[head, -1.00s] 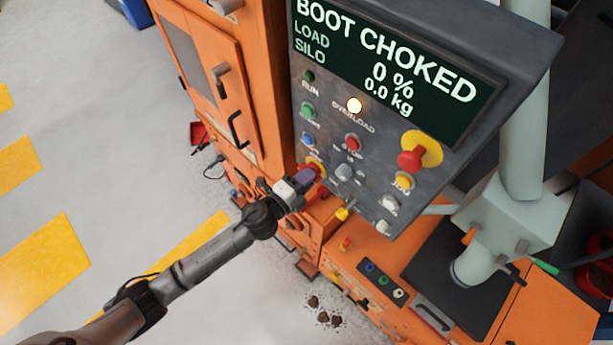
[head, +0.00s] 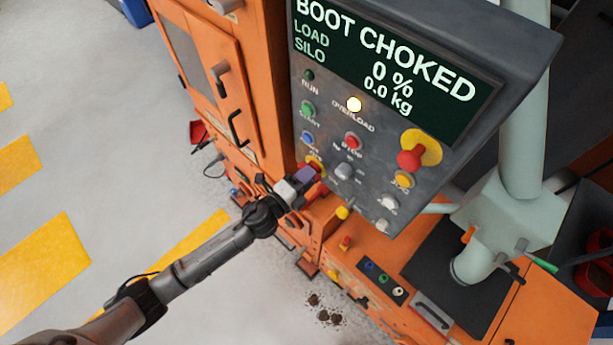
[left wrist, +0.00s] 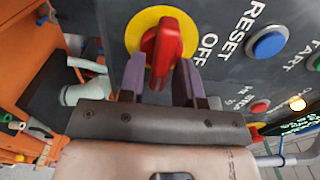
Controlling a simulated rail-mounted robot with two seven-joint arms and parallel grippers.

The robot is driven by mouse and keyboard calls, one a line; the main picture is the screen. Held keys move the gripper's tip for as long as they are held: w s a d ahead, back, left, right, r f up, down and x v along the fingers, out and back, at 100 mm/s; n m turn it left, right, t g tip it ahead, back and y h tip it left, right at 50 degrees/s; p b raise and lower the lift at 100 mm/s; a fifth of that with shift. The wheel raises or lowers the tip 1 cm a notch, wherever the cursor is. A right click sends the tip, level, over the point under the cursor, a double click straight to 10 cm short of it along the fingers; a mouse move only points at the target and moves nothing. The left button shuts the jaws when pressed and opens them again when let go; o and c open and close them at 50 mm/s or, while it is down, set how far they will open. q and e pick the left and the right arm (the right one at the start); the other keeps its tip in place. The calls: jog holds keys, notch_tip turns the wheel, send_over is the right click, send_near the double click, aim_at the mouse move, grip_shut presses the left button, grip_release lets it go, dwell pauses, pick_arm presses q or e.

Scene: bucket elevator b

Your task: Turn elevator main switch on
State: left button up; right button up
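The main switch is a red rotary handle (left wrist: 163,50) on a yellow round plate (left wrist: 139,27), low on the left edge of the grey control panel. The word OFF stands beside the plate in the left wrist view. In the head view the switch's yellow plate (head: 314,161) is mostly hidden by my left gripper (head: 304,175). In the left wrist view the two purple fingers of my left gripper (left wrist: 159,82) stand on either side of the handle, with narrow gaps that suggest it is not clamped. My right gripper is not in view.
The panel's display (head: 385,65) reads BOOT CHOKED, load 0 %, 0.0 kg. The overload lamp (head: 354,104) is lit. A blue reset button (left wrist: 268,43) lies near the switch. A red emergency stop (head: 411,159) is farther right. An orange cabinet (head: 215,75) stands left of the panel.

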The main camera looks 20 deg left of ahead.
pick_arm(q)
jog(key=shift+o, duration=0.9)
jog(key=b+v, duration=0.1)
jog(key=v, duration=1.3)
jog(key=shift+b, duration=0.3)
jog(key=shift+w, duration=0.1)
